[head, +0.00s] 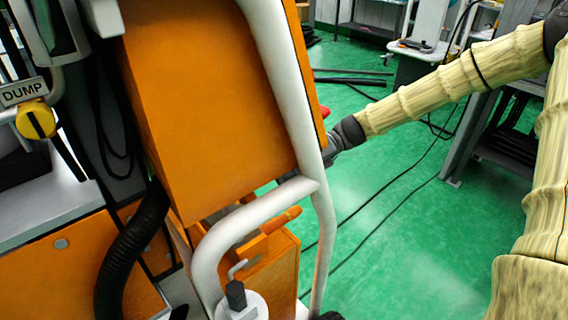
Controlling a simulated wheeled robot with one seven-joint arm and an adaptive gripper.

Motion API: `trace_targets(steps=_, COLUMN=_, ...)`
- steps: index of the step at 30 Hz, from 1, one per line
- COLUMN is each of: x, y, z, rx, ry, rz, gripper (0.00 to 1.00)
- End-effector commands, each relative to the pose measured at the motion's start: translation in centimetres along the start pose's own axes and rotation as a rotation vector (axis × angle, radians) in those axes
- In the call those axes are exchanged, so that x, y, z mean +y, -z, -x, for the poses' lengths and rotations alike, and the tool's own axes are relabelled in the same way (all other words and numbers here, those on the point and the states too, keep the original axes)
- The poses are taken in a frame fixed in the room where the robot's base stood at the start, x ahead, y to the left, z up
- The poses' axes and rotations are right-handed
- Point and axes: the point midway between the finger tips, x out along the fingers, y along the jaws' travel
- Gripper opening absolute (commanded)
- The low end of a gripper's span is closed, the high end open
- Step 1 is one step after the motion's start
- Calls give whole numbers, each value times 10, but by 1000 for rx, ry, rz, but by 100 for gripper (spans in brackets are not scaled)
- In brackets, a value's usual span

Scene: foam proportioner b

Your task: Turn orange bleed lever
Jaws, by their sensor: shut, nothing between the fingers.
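An orange bar with a rounded end (281,220) sticks out to the right behind the white tube, below the large orange box; it looks like the bleed lever, though its left part is hidden. My arm comes in from the right. The dark end of it, with my gripper (333,146), reaches behind the white upright tube at the right edge of the box, above and to the right of the orange bar. The box and tube hide my fingertips. I see nothing held, and I cannot see whether the fingers touch the bar.
The white tube frame (287,75) and the large orange box (208,95) stand between the camera and my gripper. A yellow knob (36,120) under a DUMP label and a black corrugated hose (130,250) are at left. Green floor (400,235) with cables is open at right.

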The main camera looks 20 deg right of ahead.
Motion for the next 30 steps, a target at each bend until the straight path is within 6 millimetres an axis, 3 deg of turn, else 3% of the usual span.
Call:
trace_targets(steps=1, x=8, y=-6, z=2, rx=11, ry=15, rz=2, gripper=0)
trace_targets(steps=15, x=29, y=-20, z=0, rx=105, ry=150, rz=37, gripper=0)
trace_targets(steps=30, x=39, y=-26, z=-4, rx=164, ry=238, rz=60, gripper=0)
